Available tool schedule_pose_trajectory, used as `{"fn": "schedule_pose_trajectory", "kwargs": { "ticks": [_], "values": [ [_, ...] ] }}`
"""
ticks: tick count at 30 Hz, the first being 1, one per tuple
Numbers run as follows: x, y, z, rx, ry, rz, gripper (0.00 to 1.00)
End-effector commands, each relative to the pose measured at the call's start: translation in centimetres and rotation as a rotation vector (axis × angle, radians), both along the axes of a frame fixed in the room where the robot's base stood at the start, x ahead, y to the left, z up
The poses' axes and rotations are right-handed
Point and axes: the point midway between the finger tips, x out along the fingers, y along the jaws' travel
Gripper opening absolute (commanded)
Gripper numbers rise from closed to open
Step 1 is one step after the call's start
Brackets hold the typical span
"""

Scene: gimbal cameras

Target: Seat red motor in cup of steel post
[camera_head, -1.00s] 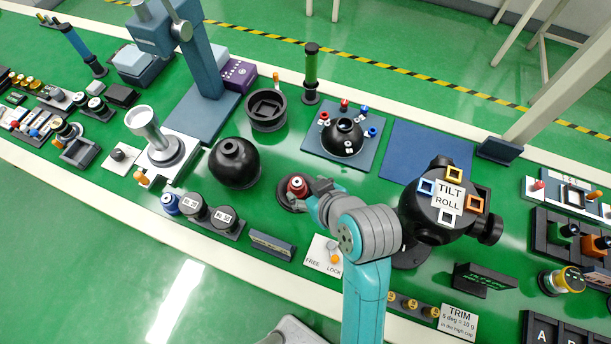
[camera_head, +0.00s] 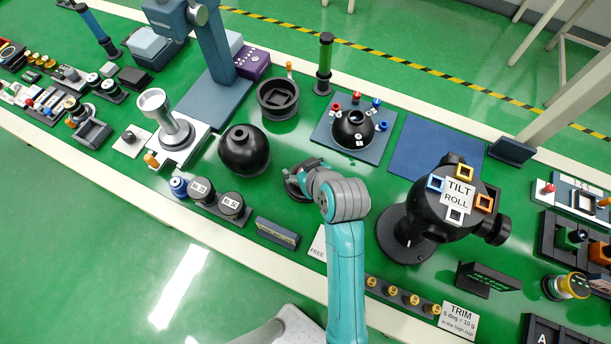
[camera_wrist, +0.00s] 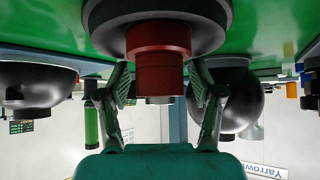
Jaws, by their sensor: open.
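The red motor (camera_wrist: 158,58) fills the middle of the wrist view, upside down, with its grey cap (camera_wrist: 160,98) towards my gripper and its other end at a round black stand (camera_wrist: 160,22). My gripper (camera_wrist: 160,80) is open, with one finger on each side of the motor and small gaps visible. In the head view my gripper (camera_head: 298,182) is over the black stand and hides the motor. The steel post (camera_head: 166,125), with a wide cup on top (camera_head: 152,100), stands on a white base at the left. The cup's inside looks empty.
A black ball (camera_head: 243,152) stands between my gripper and the post. A black round holder (camera_head: 278,100) is behind it. A blue motor (camera_head: 178,187) and two black cylinders (camera_head: 231,206) stand in front. The tilt unit (camera_head: 450,205) is at the right.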

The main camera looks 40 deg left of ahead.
Motion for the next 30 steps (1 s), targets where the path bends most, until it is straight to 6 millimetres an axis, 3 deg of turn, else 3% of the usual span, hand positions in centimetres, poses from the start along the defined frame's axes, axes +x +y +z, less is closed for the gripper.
{"fn": "schedule_pose_trajectory", "kwargs": {
  "ticks": [5,13,23,30],
  "values": [
    [0.0,0.0,0.0,0.000,0.000,0.000,0.66],
    [0.0,0.0,0.0,-0.001,0.000,0.000,0.00],
    [0.0,0.0,0.4,0.000,0.000,0.000,0.00],
    [0.1,0.0,4.3,0.004,-0.004,0.001,0.00]
  ]
}}
